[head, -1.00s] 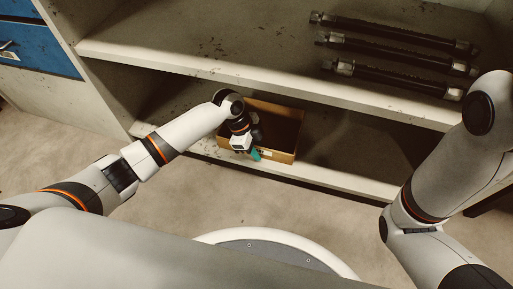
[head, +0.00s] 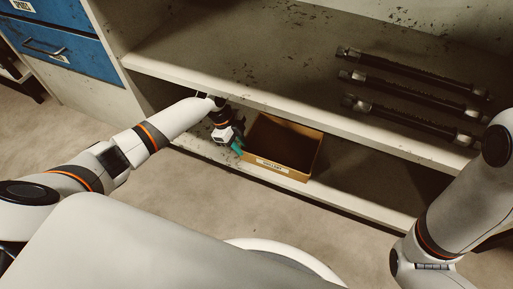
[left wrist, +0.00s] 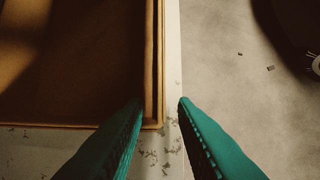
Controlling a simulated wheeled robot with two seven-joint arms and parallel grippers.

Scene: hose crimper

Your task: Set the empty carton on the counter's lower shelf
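The brown open-topped carton (head: 312,160) rests on the counter's lower shelf (head: 345,197), its labelled front near the shelf's front edge. It looks empty, with its inside in shadow. My left gripper (head: 238,148) is at the carton's left front corner. In the left wrist view the teal fingers of my left gripper (left wrist: 161,103) are spread apart with nothing clamped between them. The carton (left wrist: 153,60) shows just ahead of them there, its wall lined up with the gap. Whether a finger touches it I cannot tell. My right gripper is out of view.
Several dark hoses (head: 415,88) with metal ends lie on the upper shelf (head: 250,70), whose front edge overhangs the carton. Blue drawers (head: 60,45) stand at the left. The lower shelf right of the carton is clear but shadowed.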

